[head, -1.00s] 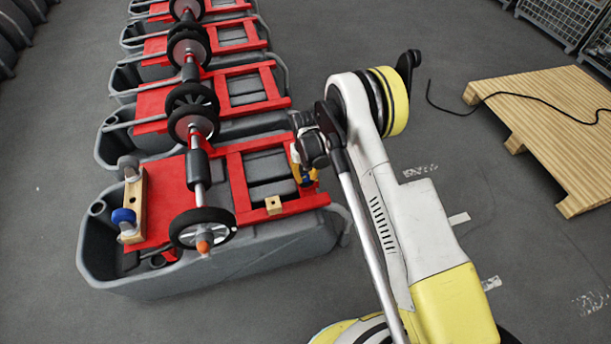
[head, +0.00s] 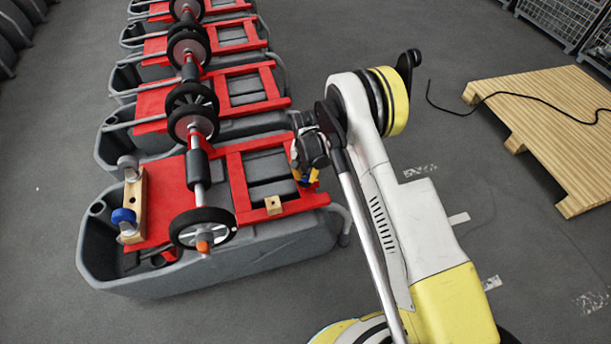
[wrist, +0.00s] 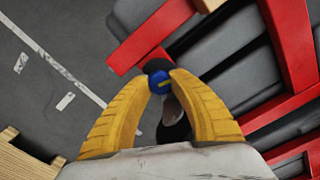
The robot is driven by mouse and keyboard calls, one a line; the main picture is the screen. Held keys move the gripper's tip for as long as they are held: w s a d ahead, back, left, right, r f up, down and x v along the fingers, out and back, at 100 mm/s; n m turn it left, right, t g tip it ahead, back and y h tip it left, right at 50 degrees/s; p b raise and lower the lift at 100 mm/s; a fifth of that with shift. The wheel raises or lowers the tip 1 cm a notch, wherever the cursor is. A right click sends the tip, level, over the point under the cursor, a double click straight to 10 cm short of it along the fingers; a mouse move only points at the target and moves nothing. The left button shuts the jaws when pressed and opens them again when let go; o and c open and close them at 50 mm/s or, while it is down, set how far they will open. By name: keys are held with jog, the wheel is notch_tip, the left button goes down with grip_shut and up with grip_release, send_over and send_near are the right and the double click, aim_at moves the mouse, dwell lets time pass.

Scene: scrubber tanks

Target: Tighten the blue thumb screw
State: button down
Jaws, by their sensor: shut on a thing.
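The blue thumb screw (wrist: 160,82) shows as a small round blue head with a yellow mark across it, in the middle of the wrist view. My gripper (wrist: 160,84) has its two curved yellow fingers closed around it, with the tips on either side of the head. A dark round part lies just behind the screw.
The red frame lies on a grey tank (head: 200,275), with black wheels and a wooden block (head: 273,205) on it. A wooden block with a blue-and-grey caster pair (head: 133,200) stands at the left. A wooden pallet (head: 540,110) lies at the right; open floor lies between.

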aim_at(306, 176)
jog(key=shift+w, duration=0.1)
jog(key=c, duration=1.1)
grip_release()
notch_tip(306, 176, up, 12)
jog(key=shift+c, duration=1.3)
jog(key=shift+n, duration=0.3)
jog(key=shift+c, duration=0.2)
notch_tip(306, 176, down, 12)
jog(key=n, duration=1.1)
jog(key=shift+f+n, duration=0.1)
jog(key=shift+n, duration=0.2)
